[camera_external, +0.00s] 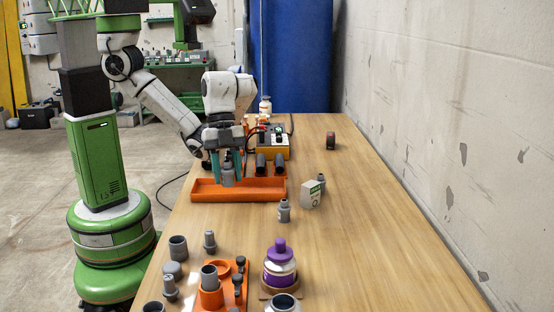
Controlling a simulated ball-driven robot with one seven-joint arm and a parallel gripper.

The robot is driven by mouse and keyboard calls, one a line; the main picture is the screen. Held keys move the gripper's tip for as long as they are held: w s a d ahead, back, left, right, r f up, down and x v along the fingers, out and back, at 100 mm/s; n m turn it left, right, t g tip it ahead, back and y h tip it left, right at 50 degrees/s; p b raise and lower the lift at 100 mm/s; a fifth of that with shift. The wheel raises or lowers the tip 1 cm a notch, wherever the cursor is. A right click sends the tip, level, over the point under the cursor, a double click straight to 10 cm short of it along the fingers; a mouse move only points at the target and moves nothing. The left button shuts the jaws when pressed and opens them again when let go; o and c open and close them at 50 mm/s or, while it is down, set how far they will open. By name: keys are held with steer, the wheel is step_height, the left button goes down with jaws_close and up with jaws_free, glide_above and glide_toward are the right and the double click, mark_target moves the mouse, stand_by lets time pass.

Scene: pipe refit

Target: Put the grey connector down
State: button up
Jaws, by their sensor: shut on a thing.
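My gripper (227,165) is over the orange tray (262,190) at the table's left side. It is shut on a grey connector (227,178), which hangs upright between the teal fingers. The connector's lower end is at or just above the tray; I cannot tell if it touches. Another grey fitting (284,211) stands on the table to the right of the tray.
An orange fixture (209,295), grey pipe pieces (178,248) and a purple-capped bottle (280,268) are in front. A yellow-black device (272,142) is behind. The table's right side is mostly clear.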

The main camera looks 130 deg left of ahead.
steer(key=s+a+r+n+y+p, duration=0.1)
steer(key=s+a+n+p, duration=0.15)
steer(key=a, duration=0.75)
steer(key=s+a+r+n+y+p, duration=0.15)
steer(key=a+n, duration=0.25)
steer(key=a, duration=0.6)
steer(key=s+a+r+n+y+p, duration=0.1)
steer(key=s+a+n, duration=0.2)
steer(key=a, duration=0.6)
steer(key=s+a+f+n+g+y+p, duration=0.15)
steer(key=s+a+n, duration=0.25)
steer(key=s+a, duration=0.6)
steer(key=s+a+f+n+y+p, duration=0.15)
steer(key=s+a+n, duration=0.25)
steer(key=s+a, duration=0.65)
glide_toward(310, 152)
steer(key=shift+w+a+f+h, duration=0.25)
steer(key=shift+w+a+f, duration=0.2)
steer(key=shift+a+f, duration=0.35)
steer(key=shift+w+a+f, duration=0.2)
steer(key=shift+a, duration=0.05)
steer(key=shift+f, duration=1.65)
